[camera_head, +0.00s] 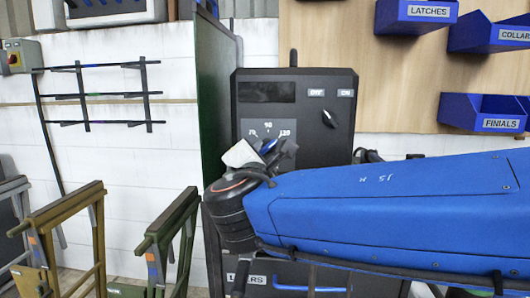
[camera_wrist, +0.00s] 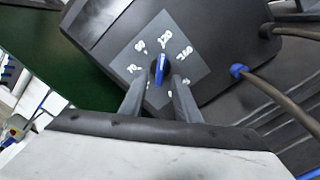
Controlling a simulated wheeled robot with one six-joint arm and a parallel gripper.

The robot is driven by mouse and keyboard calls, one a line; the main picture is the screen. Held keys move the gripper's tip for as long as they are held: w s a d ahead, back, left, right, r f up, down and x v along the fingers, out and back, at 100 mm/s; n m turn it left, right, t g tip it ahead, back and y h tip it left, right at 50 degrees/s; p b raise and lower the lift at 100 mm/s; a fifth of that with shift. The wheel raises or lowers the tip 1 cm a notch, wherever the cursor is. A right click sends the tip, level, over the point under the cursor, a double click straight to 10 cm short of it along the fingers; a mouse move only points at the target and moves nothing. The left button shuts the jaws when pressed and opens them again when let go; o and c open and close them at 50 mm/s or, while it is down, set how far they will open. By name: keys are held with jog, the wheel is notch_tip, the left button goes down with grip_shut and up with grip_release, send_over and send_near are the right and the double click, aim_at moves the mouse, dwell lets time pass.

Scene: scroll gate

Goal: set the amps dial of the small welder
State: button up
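The small welder is a dark box (camera_head: 340,140) in the middle of the head view; its tilted front fills the upper middle of the wrist view (camera_wrist: 205,25). Its amps dial plate (camera_head: 253,126) has white numbers around a blue pointer knob (camera_wrist: 161,68). In the wrist view the knob's tip points roughly towards the 120 mark. My gripper (camera_wrist: 162,80) is at the dial, one finger on each side of the knob. Gaps show between fingers and knob, so it looks open; contact at the knob's base cannot be told. In the head view my gripper (camera_head: 275,154) partly covers the dial.
A second black knob (camera_head: 328,118) sits at the welder's upper right. A green panel (camera_head: 213,120) stands close on its left. Cables (camera_wrist: 295,32) leave its side. Blue bins (camera_head: 500,112) hang at the right; gate frames (camera_head: 165,240) stand at the lower left.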

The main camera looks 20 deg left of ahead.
aim_at(265, 149)
jog(key=shift+x, duration=1.55)
grip_shut()
jog(key=shift+m, duration=0.3)
jog(key=m, duration=0.4)
jog(key=shift+r+m, duration=0.15)
jog(key=shift+m, duration=2.55)
